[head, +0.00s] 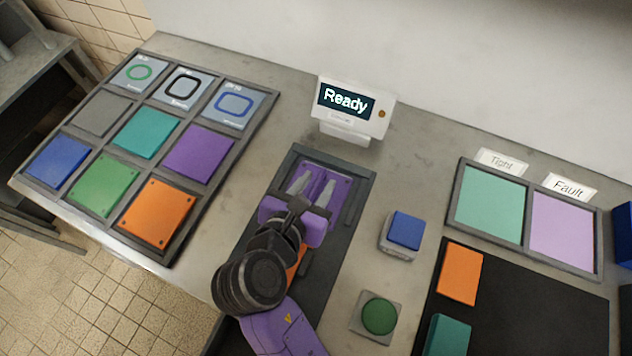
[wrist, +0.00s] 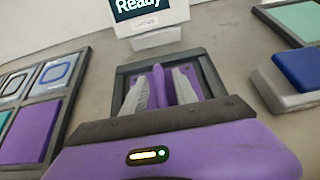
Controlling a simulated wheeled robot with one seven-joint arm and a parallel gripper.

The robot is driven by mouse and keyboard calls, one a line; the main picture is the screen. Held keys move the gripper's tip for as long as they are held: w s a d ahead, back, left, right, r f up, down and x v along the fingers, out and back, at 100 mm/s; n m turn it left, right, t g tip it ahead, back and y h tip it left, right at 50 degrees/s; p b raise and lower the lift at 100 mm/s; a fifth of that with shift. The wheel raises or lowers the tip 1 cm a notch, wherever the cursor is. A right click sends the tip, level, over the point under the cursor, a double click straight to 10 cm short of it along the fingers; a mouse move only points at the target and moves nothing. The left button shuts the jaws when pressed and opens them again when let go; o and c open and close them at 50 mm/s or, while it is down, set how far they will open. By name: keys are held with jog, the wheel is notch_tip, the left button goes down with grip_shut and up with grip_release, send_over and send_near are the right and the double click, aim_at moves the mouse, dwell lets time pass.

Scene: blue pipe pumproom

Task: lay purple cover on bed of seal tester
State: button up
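The seal tester's dark bed (head: 362,180) lies below the display, and its rim also shows in the wrist view (wrist: 203,54). A purple cover (head: 341,187) lies flat within the bed's frame, partly hidden by my gripper; it also shows in the wrist view (wrist: 211,77). My gripper (head: 317,178) is over the bed. Its two grey fingers (wrist: 160,88) stand either side of an upright purple ridge.
The tester's display (head: 346,100) reads "Ready". A parts rack (head: 188,130) with coloured squares, one purple, lies left. A blue button (head: 405,228) and a green button (head: 380,315) stand right of the bed. A tray (head: 526,222) labelled Tight and Fault and a black mat (head: 540,310) lie farther right.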

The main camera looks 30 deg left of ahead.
jog(key=v, duration=1.2)
jog(key=shift+r, duration=0.1)
